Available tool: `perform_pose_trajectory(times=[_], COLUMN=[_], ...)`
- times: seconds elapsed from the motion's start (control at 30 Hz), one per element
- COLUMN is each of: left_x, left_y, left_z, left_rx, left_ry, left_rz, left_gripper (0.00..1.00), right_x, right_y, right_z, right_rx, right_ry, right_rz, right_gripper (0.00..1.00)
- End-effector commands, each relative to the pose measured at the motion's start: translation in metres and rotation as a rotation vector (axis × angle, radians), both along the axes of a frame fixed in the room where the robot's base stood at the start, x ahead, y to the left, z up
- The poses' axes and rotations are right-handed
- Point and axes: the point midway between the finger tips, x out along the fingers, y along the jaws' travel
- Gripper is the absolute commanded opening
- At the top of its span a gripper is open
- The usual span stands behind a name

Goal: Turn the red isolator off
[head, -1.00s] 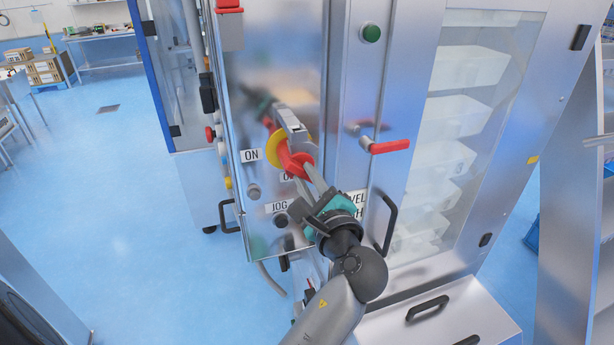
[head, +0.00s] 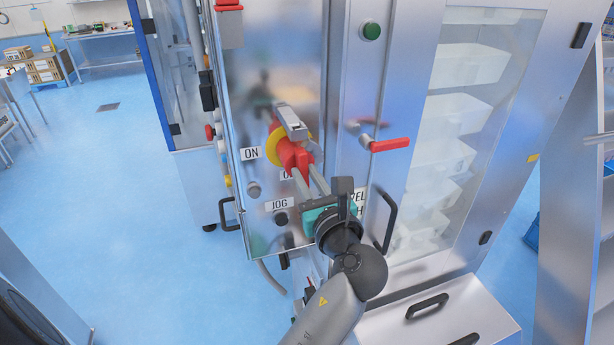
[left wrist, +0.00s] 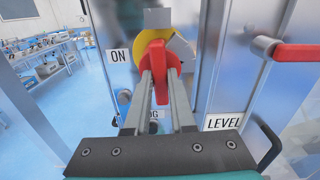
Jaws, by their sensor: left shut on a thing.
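The red isolator (head: 290,154) is a red rotary handle on a yellow round plate, mounted on the steel cabinet door. An ON label (head: 250,154) sits to its left; another label below it is mostly hidden by my fingers. My left gripper (head: 309,176) reaches up from below and is shut on the red handle. In the left wrist view the isolator (left wrist: 157,56) shows between the two fingers (left wrist: 160,88), its grip pointing down and slightly tilted. A grey metal hasp (head: 292,122) lies at its upper right. My right gripper is not in view.
A red lever handle (head: 389,145) sticks out to the right of the isolator, and also shows in the left wrist view (left wrist: 310,53). A green button (head: 371,32) is above it. A JOG label and black knob (head: 281,219) are below. A black door handle (head: 386,220) is near my wrist.

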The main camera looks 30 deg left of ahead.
Motion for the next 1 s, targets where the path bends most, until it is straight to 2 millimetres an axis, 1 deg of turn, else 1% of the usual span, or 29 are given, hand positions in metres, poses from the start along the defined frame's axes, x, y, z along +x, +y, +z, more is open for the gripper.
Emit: perform_pose_trajectory(times=[0.23, 0.67, 0.7, 0.93, 0.97, 1.0], left_x=[0.0000, 0.0000, 0.0000, 0.0001, 0.0001, 0.0001], left_y=[0.0005, 0.0005, 0.0005, 0.0003, 0.0003, 0.0002], left_z=[0.0006, 0.0007, 0.0007, 0.0005, 0.0005, 0.0005], left_rx=[0.038, 0.046, 0.046, 0.044, 0.044, 0.044], left_ry=[0.044, 0.051, 0.051, 0.050, 0.050, 0.050], left_rz=[0.001, 0.001, 0.001, 0.000, 0.000, 0.000], left_gripper=[0.00, 0.00, 0.24, 0.50, 0.53, 0.53], right_x=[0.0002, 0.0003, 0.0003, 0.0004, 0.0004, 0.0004], right_y=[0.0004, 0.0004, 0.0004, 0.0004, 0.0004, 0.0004], right_z=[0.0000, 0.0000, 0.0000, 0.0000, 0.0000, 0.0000], right_rx=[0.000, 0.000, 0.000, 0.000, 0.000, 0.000], right_ry=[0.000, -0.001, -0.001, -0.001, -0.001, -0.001], right_rz=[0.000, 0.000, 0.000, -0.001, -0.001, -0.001], right_gripper=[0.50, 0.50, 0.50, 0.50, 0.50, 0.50])
